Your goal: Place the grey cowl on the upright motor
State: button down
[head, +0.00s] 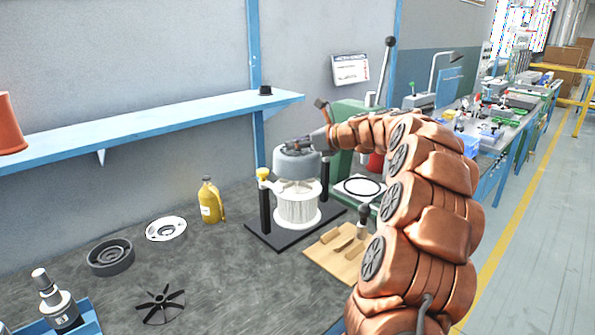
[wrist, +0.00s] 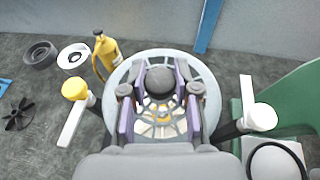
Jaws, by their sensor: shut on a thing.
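The grey cowl (head: 293,165) is in my gripper (head: 308,143), upright over the motor. In the wrist view, the cowl (wrist: 214,92) is a round rim with an open grille. My gripper (wrist: 158,90) is shut on the dark knob at its centre, one purple-lined finger on each side. The upright motor (head: 297,208) is a white finned cylinder on a black base, directly below the cowl. A paler part shows between them. I cannot tell whether the cowl touches the motor. Most of the motor is hidden in the wrist view.
Black posts stand on both sides of the motor, with a yellow-knobbed clamp (head: 262,174) at left and a white-ended arm (wrist: 258,118) at right. A green press (head: 345,120) and wooden board (head: 337,252) are close right.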

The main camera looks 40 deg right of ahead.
aim_at(317, 159)
jog(key=shift+f+b, duration=0.3)
jog(key=shift+f, duration=2.6)
jog(key=c, duration=0.9)
grip_release()
jog(key=shift+f, duration=0.1)
jog(key=shift+o, duration=0.2)
jog(key=v, duration=1.2)
